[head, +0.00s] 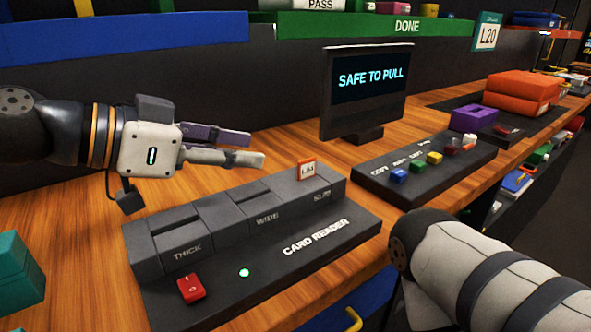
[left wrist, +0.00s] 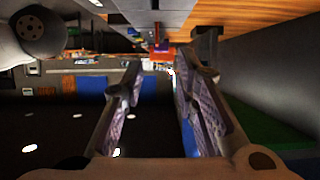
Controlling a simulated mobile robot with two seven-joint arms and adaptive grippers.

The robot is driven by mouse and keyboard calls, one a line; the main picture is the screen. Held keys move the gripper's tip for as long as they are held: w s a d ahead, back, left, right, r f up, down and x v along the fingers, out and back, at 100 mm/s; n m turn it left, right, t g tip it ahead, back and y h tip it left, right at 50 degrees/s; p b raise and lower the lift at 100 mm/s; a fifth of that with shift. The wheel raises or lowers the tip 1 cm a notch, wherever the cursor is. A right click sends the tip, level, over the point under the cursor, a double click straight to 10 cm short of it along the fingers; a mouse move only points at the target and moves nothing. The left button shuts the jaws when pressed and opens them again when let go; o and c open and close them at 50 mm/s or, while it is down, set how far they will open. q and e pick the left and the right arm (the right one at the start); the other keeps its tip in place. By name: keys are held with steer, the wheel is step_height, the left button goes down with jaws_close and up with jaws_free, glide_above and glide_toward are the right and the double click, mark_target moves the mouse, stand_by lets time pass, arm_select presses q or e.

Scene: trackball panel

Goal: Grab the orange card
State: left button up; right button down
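The orange card (head: 307,170), white-faced with an orange border, stands upright in the slot marked SLIM on the black card reader (head: 330,248). Only its upper part shows; the rest is inside the slot. My left gripper (head: 256,149) is to the left of the card, with its fingers pointing right towards it and apart from it. The left wrist view shows the two fingers (left wrist: 160,75) spread with nothing between them. I cannot make out the card for sure in that view. My right gripper is not in view.
The monitor (head: 365,90) behind the reader reads SAFE TO PULL. A panel with coloured buttons (head: 424,165) stands right of the reader. The reader has a red switch (head: 191,288) and a lit green light (head: 244,272). A teal box (head: 20,270) is at lower left.

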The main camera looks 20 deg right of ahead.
mark_target(303, 161)
arm_select(q)
steer(key=x, duration=0.9)
steer(key=shift+s+d, duration=0.1)
steer(key=shift+d, duration=0.25)
jaws_close()
